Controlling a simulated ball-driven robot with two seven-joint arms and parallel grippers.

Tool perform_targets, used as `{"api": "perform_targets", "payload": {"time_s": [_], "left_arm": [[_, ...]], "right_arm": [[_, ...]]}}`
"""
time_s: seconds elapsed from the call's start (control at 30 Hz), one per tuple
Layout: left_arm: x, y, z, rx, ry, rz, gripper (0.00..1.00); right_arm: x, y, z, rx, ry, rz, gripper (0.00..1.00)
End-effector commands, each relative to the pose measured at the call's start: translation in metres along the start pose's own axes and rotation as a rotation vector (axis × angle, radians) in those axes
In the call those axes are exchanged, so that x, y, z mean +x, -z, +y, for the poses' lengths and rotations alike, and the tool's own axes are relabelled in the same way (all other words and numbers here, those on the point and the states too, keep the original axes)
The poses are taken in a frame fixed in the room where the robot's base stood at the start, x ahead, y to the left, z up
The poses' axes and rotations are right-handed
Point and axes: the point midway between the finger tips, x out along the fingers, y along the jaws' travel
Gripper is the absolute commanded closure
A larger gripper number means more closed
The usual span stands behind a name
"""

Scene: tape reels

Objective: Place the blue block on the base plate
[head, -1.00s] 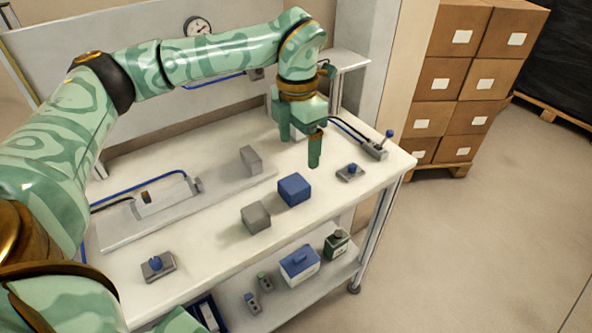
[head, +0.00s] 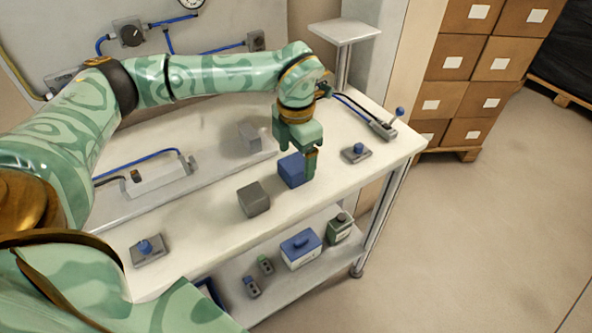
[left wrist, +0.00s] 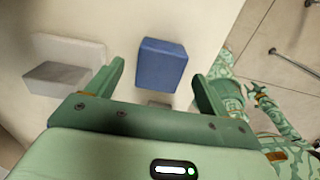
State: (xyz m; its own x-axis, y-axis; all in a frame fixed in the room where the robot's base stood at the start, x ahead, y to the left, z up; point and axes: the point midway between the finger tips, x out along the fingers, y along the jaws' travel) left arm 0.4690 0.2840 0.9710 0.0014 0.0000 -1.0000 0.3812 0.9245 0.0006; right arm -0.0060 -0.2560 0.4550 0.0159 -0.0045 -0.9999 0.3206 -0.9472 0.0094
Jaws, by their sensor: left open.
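The blue block (head: 291,170) stands on the white table, in front of a thin pale grey plate (head: 215,171) that looks like the base plate. My left gripper (head: 296,150) is open, pointing down just above and around the block; one finger covers part of the block's right side. In the left wrist view the blue block (left wrist: 162,66) lies between and ahead of the two open fingers (left wrist: 160,82), with a gap at each side. Whether the fingertips reach down beside it, I cannot tell.
A grey block (head: 249,136) stands on the plate's right end. Another grey block (head: 254,199) stands left of the blue one, close by. A blue-knobbed switch (head: 355,152) and a lever box (head: 383,129) sit to the right, another knob (head: 148,250) at front left.

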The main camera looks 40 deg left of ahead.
Motion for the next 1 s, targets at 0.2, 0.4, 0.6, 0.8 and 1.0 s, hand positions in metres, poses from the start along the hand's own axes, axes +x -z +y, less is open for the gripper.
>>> {"api": "perform_targets", "payload": {"time_s": [0.2, 0.4, 0.6, 0.8, 1.0], "left_arm": [[0.038, 0.004, -0.001, 0.0, 0.001, 0.005, 0.2], [0.038, 0.003, -0.001, 0.0, 0.0, 0.001, 0.2], [0.037, 0.003, -0.001, 0.0, 0.0, 0.001, 0.7], [0.037, 0.003, 0.0, 0.0, 0.0, 0.001, 0.78], [0.03, 0.003, 0.0, 0.0, -0.001, -0.001, 0.78]], "right_arm": [[0.013, -0.003, -0.007, 0.004, 0.01, -0.008, 0.64], [0.012, -0.002, -0.01, 0.006, 0.013, -0.007, 0.64], [0.012, -0.003, -0.009, 0.005, 0.012, -0.008, 0.64], [0.012, -0.004, -0.006, 0.003, 0.009, -0.01, 0.64], [0.009, -0.004, -0.004, 0.001, 0.006, -0.009, 0.64]]}}
